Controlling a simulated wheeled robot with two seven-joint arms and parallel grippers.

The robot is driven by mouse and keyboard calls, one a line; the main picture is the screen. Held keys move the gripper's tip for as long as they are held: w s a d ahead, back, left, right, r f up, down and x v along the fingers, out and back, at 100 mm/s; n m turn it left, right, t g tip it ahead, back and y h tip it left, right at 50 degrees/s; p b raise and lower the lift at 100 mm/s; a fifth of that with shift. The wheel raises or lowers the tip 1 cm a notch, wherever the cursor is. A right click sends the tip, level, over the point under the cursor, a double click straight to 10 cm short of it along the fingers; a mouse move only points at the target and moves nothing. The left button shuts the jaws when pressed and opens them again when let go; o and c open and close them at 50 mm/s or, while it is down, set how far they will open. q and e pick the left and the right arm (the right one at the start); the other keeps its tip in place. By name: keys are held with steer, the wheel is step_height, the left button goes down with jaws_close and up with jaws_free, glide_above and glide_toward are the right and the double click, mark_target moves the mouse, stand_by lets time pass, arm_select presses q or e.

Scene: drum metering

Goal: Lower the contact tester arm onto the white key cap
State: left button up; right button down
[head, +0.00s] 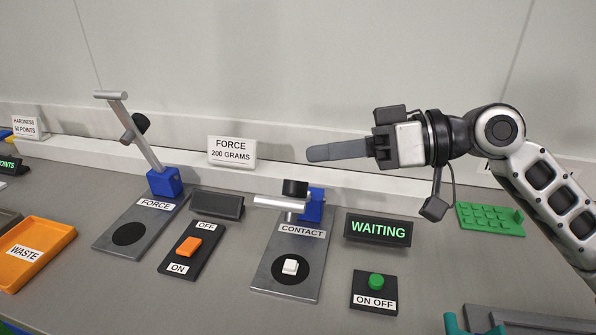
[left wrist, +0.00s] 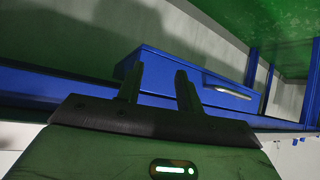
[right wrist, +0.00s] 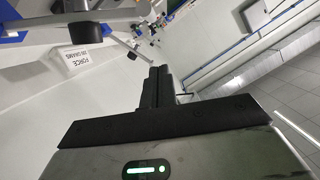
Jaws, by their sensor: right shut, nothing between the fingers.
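The contact tester (head: 265,262) is a grey plate with a blue hinge block at its back. Its grey arm (head: 282,203), with a crossbar and a black weight (head: 295,188), leans forward from the hinge, foreshortened, with the crossbar apart from the key cap. The white key cap (head: 290,267) sits on the plate's black disc. My right gripper (head: 312,153) is shut and empty, pointing left above and behind the tester arm; its closed fingers show in the right wrist view (right wrist: 157,80). My left gripper (left wrist: 158,82) is open and empty, outside the head view.
A display (head: 378,229) reads WAITING, above a box with a green button (head: 376,281). At left stand an orange switch (head: 188,247) and the force tester (head: 140,220) with its arm raised. A FORCE 200 GRAMS sign (head: 232,152) stands behind. An orange waste tray (head: 38,255) lies far left.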

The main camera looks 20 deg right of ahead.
arm_select(q)
steer(key=shift+w+a+r+p, duration=0.2)
steer(key=shift+w+r+p, duration=0.25)
steer(key=shift+r+p, duration=0.15)
arm_select(e)
steer(key=a+f, duration=0.4)
steer(key=shift+w+f, duration=0.2)
